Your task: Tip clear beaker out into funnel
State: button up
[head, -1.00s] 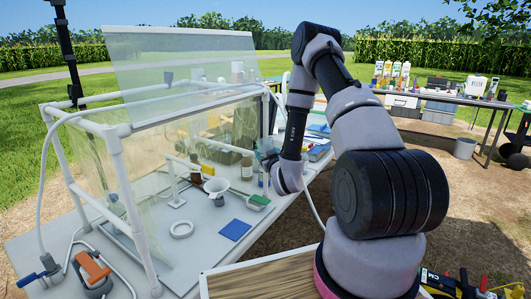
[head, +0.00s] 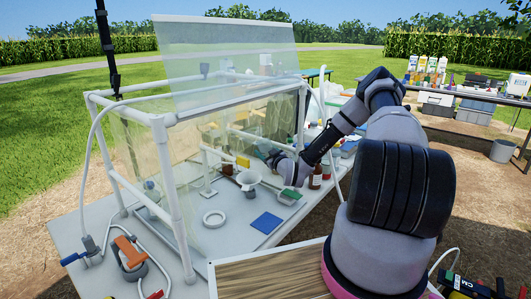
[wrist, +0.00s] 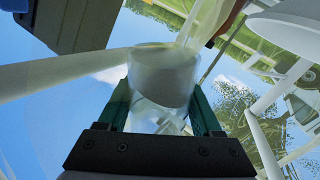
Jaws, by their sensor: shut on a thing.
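The white funnel (head: 248,179) is held upright on a stand inside the frame enclosure, its wide mouth up. My gripper (head: 268,153) is just behind and to the right of the funnel mouth in the head view. In the wrist view my gripper (wrist: 163,105) is shut on the clear beaker (wrist: 165,75), with one green finger on each side. The beaker looks strongly tilted; I cannot tell how much liquid it holds or whether any is flowing. In the head view the beaker is too small to make out. A white rounded shape (wrist: 290,25) at the wrist view's upper right may be the funnel.
A white pipe frame (head: 165,150) with clear sheets surrounds the work spot. The front tabletop has bare room.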

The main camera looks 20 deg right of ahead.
jog(key=a+n, duration=0.1)
jog(key=n, duration=0.4)
jog(key=a+n, duration=0.1)
jog(key=n, duration=0.4)
jog(key=a+n, duration=0.1)
jog(key=n, duration=0.4)
jog(key=shift+s+a+f+n, duration=0.25)
jog(key=shift+s+a+n, duration=0.1)
jog(key=shift+a+n, duration=0.05)
jog(key=shift+s+a+r+n, duration=0.15)
jog(key=shift+a+n, duration=0.25)
jog(key=shift+n, duration=0.5)
jog(key=shift+a+r+n, duration=0.2)
jog(key=shift+a+n, duration=0.15)
jog(key=shift+n, duration=0.55)
dwell(0.7)
